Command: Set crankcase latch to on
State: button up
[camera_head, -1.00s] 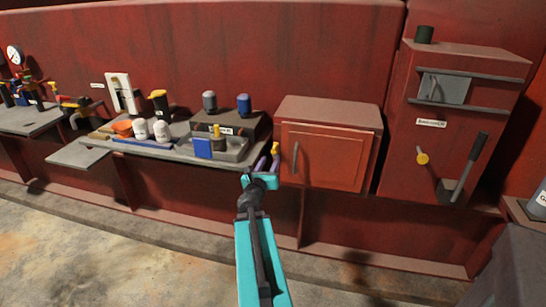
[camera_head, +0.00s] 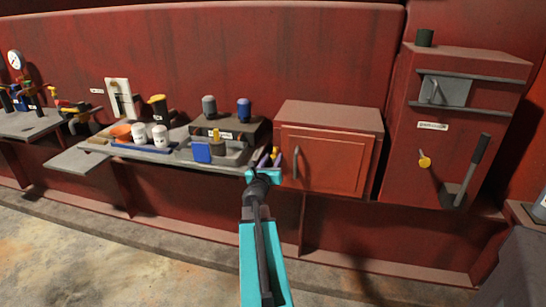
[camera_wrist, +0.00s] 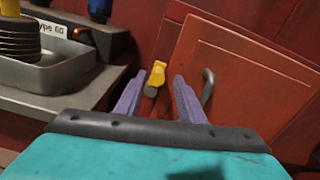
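A small yellow-tipped lever (camera_head: 275,153) stands at the left side of the red cabinet; in the wrist view its yellow head (camera_wrist: 157,72) has a dark grey end. My gripper (camera_head: 269,160) is open, and its purple fingers (camera_wrist: 158,78) point at the lever from the front. In the wrist view the lever appears between the fingertips, with gaps on both sides; contact is not visible. A second yellow knob (camera_head: 424,161) is on the front of the tall red box at right. No readable label tells which one is the crankcase latch.
The red cabinet (camera_head: 322,160) with a grey handle (camera_wrist: 207,88) is close to the right finger. A shelf (camera_head: 178,154) with bottles, tools and a grey tray (camera_wrist: 50,78) is at left. A black lever (camera_head: 480,150) is on the tall box. The floor in front is clear.

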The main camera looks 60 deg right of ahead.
aim_at(275, 154)
jog(key=shift+x, duration=1.9)
